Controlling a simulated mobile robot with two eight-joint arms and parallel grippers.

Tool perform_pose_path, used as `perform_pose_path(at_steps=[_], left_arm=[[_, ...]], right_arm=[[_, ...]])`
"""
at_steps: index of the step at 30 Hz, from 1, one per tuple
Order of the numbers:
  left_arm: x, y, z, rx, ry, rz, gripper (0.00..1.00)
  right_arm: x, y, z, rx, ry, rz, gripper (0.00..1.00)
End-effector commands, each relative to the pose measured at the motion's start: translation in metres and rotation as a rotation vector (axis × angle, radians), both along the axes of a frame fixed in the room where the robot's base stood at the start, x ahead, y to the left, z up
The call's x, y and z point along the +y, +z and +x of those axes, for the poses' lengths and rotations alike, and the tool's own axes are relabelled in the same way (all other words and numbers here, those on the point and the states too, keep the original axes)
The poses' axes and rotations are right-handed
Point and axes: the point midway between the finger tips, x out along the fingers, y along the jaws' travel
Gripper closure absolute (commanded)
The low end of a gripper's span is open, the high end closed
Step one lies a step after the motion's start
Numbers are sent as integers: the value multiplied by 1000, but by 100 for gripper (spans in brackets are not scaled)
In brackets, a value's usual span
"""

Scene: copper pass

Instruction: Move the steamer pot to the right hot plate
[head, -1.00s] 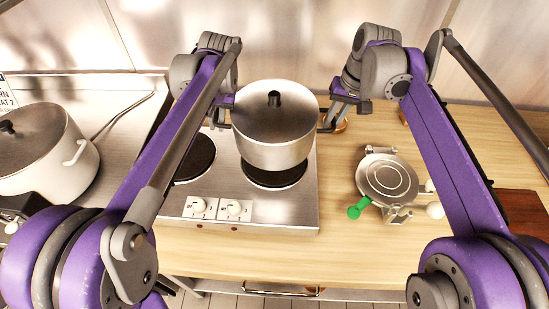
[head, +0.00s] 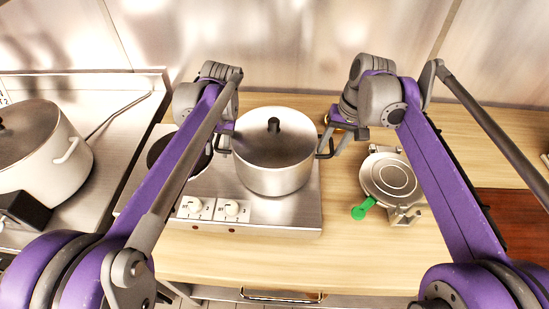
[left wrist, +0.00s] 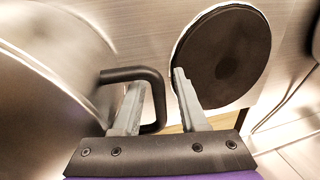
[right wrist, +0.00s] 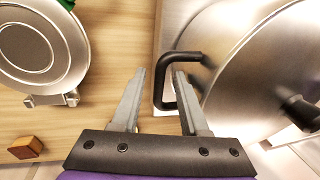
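The steamer pot (head: 272,165), silver with a lid and black knob, stands upright over the right side of the two-plate cooker (head: 270,215) in the head view. It hides the right hot plate. The left hot plate (left wrist: 222,58) is bare in the left wrist view. My left gripper (left wrist: 160,78) is open, its fingers on either side of the pot's left black handle (left wrist: 132,74). My right gripper (right wrist: 159,70) is open, its fingers astride the right handle (right wrist: 180,56). Both finger pairs show gaps from the handle bars.
A large pale pot (head: 40,160) stands on the steel counter at the left. A round griddle (head: 392,180) with a green handle is right of the cooker. A dark red board (head: 515,215) lies further right. The wooden counter in front of the cooker is clear.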

Motion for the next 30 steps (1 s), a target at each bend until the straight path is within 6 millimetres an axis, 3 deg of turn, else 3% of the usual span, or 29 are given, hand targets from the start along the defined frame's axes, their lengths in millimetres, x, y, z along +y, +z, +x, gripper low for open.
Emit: perform_pose_path(at_steps=[11,24,30], left_arm=[[-2,7,0,-1,0,-1,55],[-18,91,0,0,-1,-1,55],[-22,114,0,1,0,-1,55]], right_arm=[[0,0,0,0,0,0,55],[0,0,0,0,0,0,55],[0,0,0,0,0,0,55]])
